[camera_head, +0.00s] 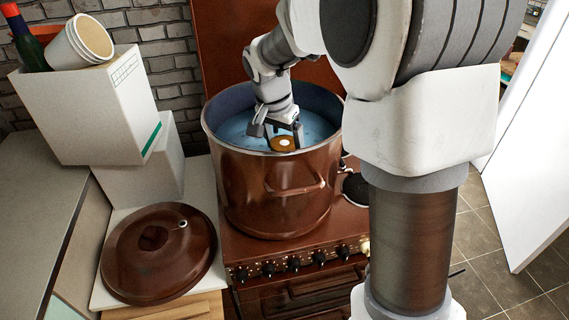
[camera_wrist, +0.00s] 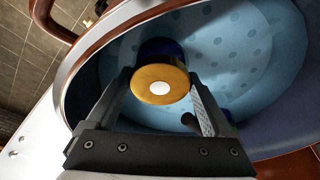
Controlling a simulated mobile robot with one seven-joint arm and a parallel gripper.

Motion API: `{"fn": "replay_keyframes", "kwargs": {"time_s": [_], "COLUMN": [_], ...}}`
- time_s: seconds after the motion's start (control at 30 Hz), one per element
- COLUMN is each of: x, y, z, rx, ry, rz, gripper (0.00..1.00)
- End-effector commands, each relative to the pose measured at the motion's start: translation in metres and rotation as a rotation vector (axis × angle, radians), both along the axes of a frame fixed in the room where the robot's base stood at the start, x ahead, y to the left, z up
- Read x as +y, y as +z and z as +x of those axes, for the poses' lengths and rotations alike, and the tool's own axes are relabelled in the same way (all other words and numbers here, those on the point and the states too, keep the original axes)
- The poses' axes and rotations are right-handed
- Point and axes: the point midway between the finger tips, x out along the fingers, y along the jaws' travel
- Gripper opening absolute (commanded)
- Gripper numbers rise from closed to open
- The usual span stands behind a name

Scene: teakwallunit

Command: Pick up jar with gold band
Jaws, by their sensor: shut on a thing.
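The jar with gold band (camera_wrist: 160,84) is seen from its end in the wrist view, with a gold ring around a white centre and a dark blue body behind it. In the head view its gold end (camera_head: 283,144) shows inside the big brown pot (camera_head: 262,190), near the rim. My gripper (camera_head: 277,130) reaches down into the pot. Its two fingers (camera_wrist: 160,92) stand on either side of the jar and are shut on it. The jar's lower body is partly hidden, and I cannot tell whether it touches the pot floor.
The pot has a light blue inside and stands on a brown stove (camera_head: 300,262). Its wall surrounds my gripper closely. A brown lid (camera_head: 185,262) lies on the counter to the left. White boxes (camera_head: 95,110) are stacked behind it, holding a bottle and a white cup.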

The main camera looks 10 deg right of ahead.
Motion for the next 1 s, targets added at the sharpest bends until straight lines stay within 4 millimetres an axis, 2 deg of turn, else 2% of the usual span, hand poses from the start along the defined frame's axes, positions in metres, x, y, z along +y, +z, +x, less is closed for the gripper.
{"fn": "replay_keyframes", "kwargs": {"time_s": [0.37, 0.57, 0.77, 1.0], "x": [0.0, 0.0, 0.0, 0.0], "y": [0.003, 0.018, 0.052, 0.105], "z": [0.001, 0.001, 0.002, 0.001], "rx": [-0.003, -0.005, -0.008, -0.007], "ry": [0.001, 0.001, 0.0, 0.0], "rz": [-0.001, -0.001, -0.001, 0.0], "gripper": [0.0, 0.0, 0.0, 0.0]}}
